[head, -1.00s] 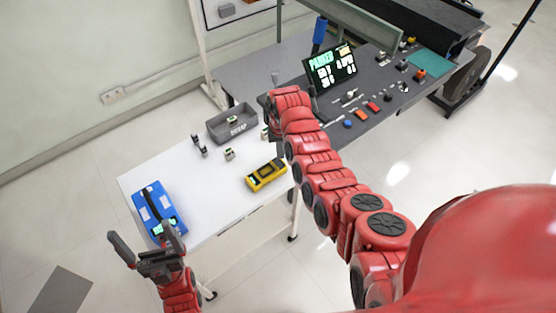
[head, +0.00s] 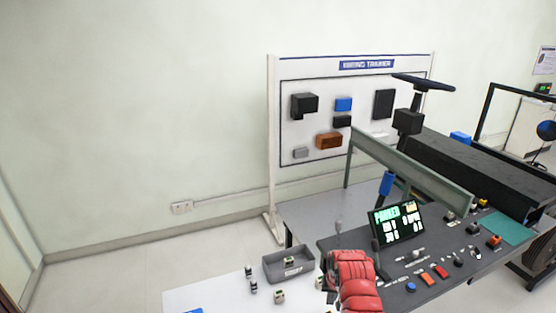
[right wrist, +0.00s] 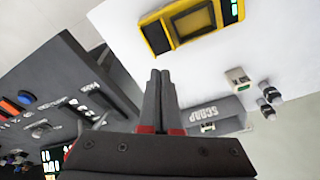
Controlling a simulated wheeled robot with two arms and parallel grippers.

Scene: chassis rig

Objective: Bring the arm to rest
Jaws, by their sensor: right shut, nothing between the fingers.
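My right arm (head: 355,280) is red and reaches in at the bottom of the head view, over the gap between the white table and the dark console. Its fingers do not show clearly there. In the right wrist view my right gripper (right wrist: 160,76) is shut and empty, its two dark fingers together. Behind them lie the grey scrap tray (right wrist: 215,115) and the white table (right wrist: 130,20). I cannot tell how far above them the fingers are. My left gripper is out of view.
The dark console (head: 440,275) carries a lit display (head: 398,222) and several buttons and switches. The grey tray (head: 272,268) and small parts (head: 280,297) stand on the white table. A yellow meter (right wrist: 190,20) shows in the wrist view. A wiring board (head: 355,70) stands behind.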

